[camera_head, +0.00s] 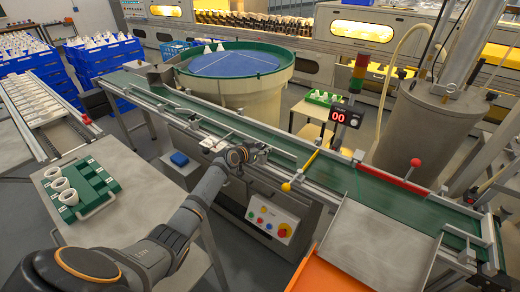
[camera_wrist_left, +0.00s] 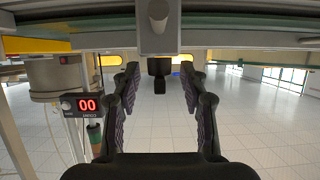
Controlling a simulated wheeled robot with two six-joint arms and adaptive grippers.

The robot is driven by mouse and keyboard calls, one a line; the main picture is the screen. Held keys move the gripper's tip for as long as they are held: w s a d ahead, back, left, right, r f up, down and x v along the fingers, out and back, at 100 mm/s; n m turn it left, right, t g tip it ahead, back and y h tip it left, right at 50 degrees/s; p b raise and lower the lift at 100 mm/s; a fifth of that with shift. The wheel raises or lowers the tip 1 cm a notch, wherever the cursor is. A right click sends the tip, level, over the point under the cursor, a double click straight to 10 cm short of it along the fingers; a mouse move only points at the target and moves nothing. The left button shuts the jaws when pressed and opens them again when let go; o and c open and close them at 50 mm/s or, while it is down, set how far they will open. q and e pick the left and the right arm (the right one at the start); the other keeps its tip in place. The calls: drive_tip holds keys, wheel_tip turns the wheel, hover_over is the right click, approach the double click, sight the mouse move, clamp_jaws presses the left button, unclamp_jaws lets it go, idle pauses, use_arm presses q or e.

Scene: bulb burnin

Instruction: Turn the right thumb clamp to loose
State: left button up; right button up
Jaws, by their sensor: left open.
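My left gripper (camera_head: 254,153) reaches in from the left to the near rail of the green conveyor (camera_head: 285,143). In the left wrist view, its two padded fingers (camera_wrist_left: 159,82) are open and spread apart. A dark knob (camera_wrist_left: 159,67), which looks like a thumb clamp, stands between the fingertips with a gap on both sides. A grey bracket with a round post (camera_wrist_left: 157,22) is above it in that view. In the head view, my gripper hides this spot, and I cannot make out the clamp there. My right gripper is not in view.
A control box (camera_head: 272,219) hangs below the rail. A counter (camera_head: 344,116) reads 00. A green cup holder (camera_head: 90,191) sits on the left table.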

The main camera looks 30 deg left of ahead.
use_arm(q)
drive_tip(key=v, duration=1.2)
drive_tip(key=shift+f, duration=0.1)
